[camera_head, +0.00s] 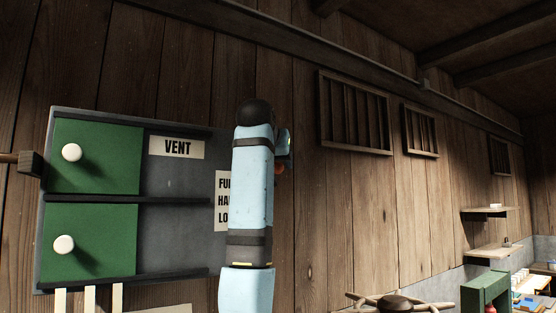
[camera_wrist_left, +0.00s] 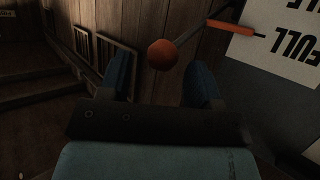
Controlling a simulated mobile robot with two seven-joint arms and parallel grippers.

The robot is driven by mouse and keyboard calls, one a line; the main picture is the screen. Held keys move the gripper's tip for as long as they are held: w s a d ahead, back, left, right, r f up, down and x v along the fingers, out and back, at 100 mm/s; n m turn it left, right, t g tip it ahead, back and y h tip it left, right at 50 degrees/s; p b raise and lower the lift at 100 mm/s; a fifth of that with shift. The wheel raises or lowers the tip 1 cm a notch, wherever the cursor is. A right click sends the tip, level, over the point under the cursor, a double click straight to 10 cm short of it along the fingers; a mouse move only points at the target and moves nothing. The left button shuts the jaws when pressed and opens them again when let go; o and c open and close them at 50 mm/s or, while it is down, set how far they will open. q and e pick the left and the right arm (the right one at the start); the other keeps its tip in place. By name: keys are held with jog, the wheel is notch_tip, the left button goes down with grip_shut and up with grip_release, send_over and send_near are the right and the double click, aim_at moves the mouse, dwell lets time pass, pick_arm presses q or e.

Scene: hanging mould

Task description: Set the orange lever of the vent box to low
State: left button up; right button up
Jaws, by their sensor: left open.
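The vent box (camera_head: 178,172) is on the plank wall at the left. Its FULL/HALF/LOW label (camera_head: 221,200) is partly hidden behind my left arm. In the left wrist view, the label's FULL (camera_wrist_left: 300,43) appears upside down, with an orange pointer (camera_wrist_left: 235,28) beside it. The lever's round orange knob (camera_wrist_left: 163,55) is on a thin grey rod. Only a bit of orange (camera_head: 279,168) shows beside my arm in the head view. My left gripper (camera_wrist_left: 160,72) is open, with the knob between or just beyond its fingertips; I cannot tell whether they touch. My right gripper is out of view.
Two green panels (camera_head: 95,157) with white knobs are on the box's left side, beside the VENT sign (camera_head: 177,147). Slatted wall vents (camera_head: 354,113) and small shelves (camera_head: 490,213) are farther right. A spoked wheel (camera_head: 398,302) is at the bottom.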

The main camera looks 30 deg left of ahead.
pick_arm(q)
jog(key=shift+x, duration=1.05)
jog(key=shift+w+a+f+p, duration=0.15)
jog(key=shift+w+a+p, duration=0.1)
jog(key=shift+p, duration=0.05)
jog(key=shift+c, duration=0.5)
